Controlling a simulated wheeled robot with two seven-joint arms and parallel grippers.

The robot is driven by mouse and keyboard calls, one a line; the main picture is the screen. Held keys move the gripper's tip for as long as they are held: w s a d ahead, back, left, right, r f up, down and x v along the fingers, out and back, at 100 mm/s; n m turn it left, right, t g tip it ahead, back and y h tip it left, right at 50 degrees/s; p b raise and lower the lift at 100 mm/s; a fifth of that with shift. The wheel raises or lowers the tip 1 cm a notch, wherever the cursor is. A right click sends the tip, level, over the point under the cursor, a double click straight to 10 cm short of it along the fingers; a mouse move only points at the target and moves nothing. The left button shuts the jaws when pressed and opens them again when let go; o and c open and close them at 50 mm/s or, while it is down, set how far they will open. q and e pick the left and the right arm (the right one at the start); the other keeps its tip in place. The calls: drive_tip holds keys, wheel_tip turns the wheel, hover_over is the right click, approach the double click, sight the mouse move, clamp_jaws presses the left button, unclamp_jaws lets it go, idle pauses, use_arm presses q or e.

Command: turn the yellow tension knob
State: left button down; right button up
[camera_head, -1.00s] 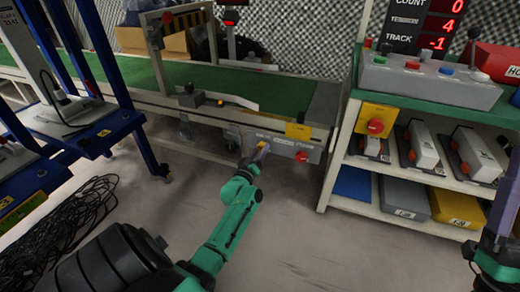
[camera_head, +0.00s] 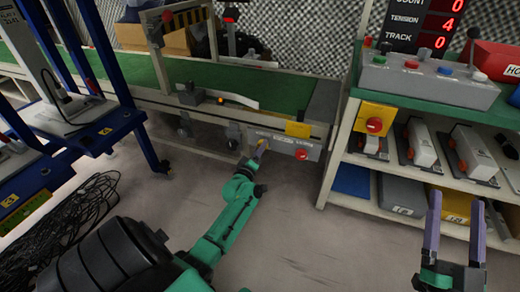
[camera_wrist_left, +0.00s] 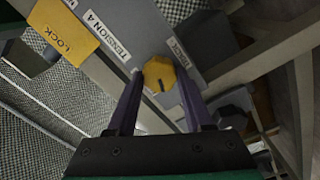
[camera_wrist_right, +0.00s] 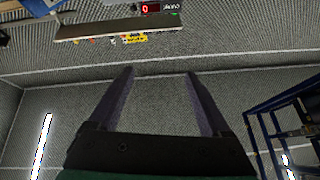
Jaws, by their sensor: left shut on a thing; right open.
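The yellow tension knob (camera_wrist_left: 159,73) sits on the grey panel (camera_wrist_left: 142,28) beside a white "TENSION 4" label. It is faceted and has a dark mark near its lower edge. My left gripper (camera_wrist_left: 160,78) is shut on the knob, one finger on each side. In the head view my left gripper (camera_head: 261,148) reaches the panel on the conveyor's front, and it mostly hides the knob. My right gripper (camera_head: 455,202) is open and empty, held in front of the shelf. The right wrist view shows nothing between its fingers (camera_wrist_right: 160,74).
A yellow lock plate (camera_wrist_left: 64,32) is near the knob. A red button (camera_head: 301,154) sits right on the same panel. The display (camera_head: 420,24) reads count 0, tension 4, track 0. A shelf unit (camera_head: 430,105) stands right, cables (camera_head: 75,215) lie left. Floor between is clear.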

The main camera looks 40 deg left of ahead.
use_arm(q)
drive_tip(key=shift+f, duration=0.1)
drive_tip(key=shift+c, duration=1.5)
unclamp_jaws()
